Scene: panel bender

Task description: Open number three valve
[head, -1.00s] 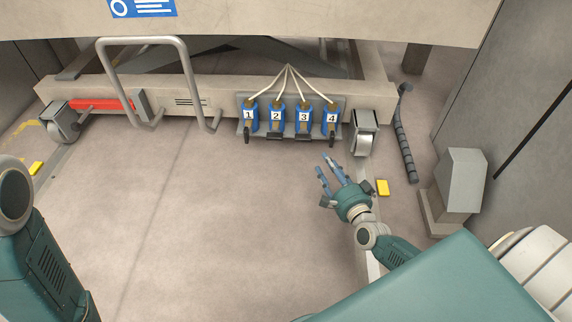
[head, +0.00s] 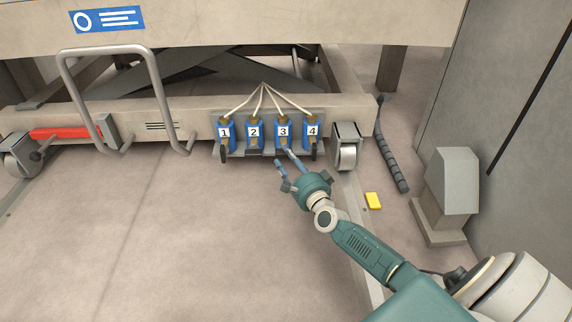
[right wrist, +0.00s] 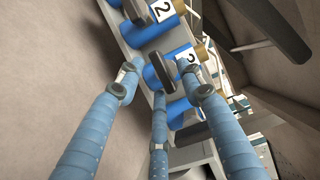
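Valve three (head: 283,131) is a blue body with a white number label, third from the left in a row of several valves. Its dark handle lies crosswise, like that of valve two (head: 254,131); the handles of valve one (head: 225,132) and valve four (head: 313,131) point down. My right gripper (head: 286,162) is open in front of valve three. In the right wrist view, the dark handle (right wrist: 159,70) of valve three shows between the spread blue fingers (right wrist: 156,72). I cannot tell whether they touch it. My left gripper is not in view.
A metal loop handle (head: 155,85), a yellow block (head: 373,201) and a grey pedestal (head: 447,190) are nearby. The floor at left is clear.

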